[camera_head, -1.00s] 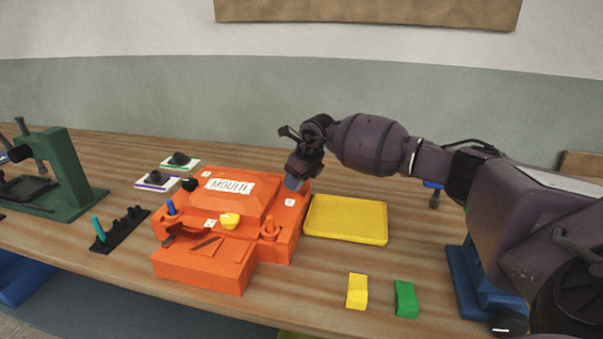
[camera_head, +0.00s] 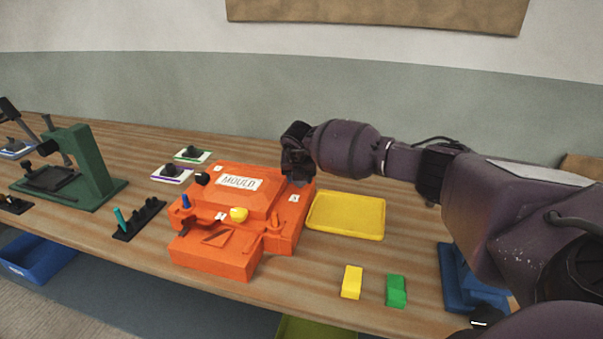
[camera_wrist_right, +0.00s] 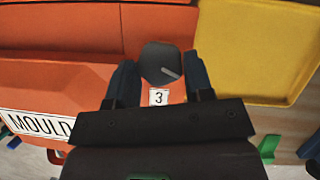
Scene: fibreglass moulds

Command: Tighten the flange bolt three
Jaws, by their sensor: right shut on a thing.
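The orange mould (camera_head: 225,255) with its white "MOULD" plate (camera_head: 239,183) stands on the bench; the plate also shows in the right wrist view (camera_wrist_right: 36,124). My right gripper (camera_head: 297,178) is at the mould's back right corner, pointing down. In the right wrist view its two dark fingers (camera_wrist_right: 161,78) are on either side of a round dark grey bolt head (camera_wrist_right: 162,62) with a light mark. It is shut on this bolt head, which sits beside the label "3" (camera_wrist_right: 158,97). In the head view the gripper mostly hides the bolt. My left gripper is not in view.
A yellow tray (camera_head: 346,226) lies right of the mould. Yellow (camera_head: 352,282) and green (camera_head: 396,291) blocks lie in front of it. A black rack (camera_head: 139,220) and a green press (camera_head: 92,165) stand left. Bare bench lies between tray and blocks.

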